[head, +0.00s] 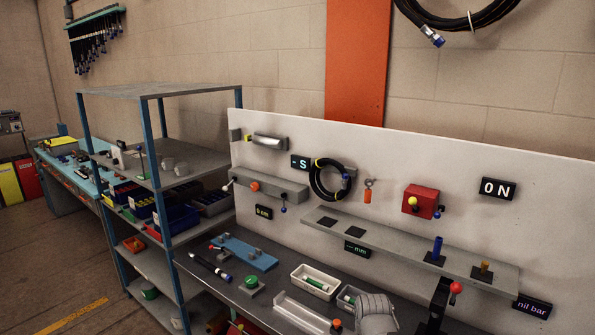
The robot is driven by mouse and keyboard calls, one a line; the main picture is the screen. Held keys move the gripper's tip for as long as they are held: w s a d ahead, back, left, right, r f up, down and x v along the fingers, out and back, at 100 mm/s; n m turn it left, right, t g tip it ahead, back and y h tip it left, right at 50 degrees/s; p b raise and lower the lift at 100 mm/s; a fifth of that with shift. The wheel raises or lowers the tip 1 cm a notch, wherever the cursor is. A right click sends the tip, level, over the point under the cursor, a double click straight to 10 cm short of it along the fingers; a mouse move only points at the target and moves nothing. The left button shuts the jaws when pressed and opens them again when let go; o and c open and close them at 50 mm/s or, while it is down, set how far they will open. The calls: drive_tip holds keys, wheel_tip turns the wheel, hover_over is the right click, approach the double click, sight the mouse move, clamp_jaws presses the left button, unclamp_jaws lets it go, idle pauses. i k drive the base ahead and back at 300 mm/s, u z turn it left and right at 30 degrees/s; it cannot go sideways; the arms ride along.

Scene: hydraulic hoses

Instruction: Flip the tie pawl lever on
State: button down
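No label names the tie pawl lever, so I cannot tell which lever it is. A red box (421,202) on the white back panel carries a yellow knob (412,201) and a small blue-tipped lever (438,211). A grey bar (268,184) on the panel's left has a white-ball lever (228,186), an orange knob (254,186) and a hanging blue-ball lever (283,209). A black stand (435,305) at the bench front holds a red-ball lever (456,287). My gripper is not in view.
The dark bench (225,284) holds a blue plate (244,251), white trays (315,281) and a grey glove-like item (375,313). Shelving (160,90) stands left; floor (60,270) is open there.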

sight(439, 212)
drive_tip(key=z, duration=1.5)
drive_tip(key=k, duration=0.45)
drive_tip(key=u, duration=0.35)
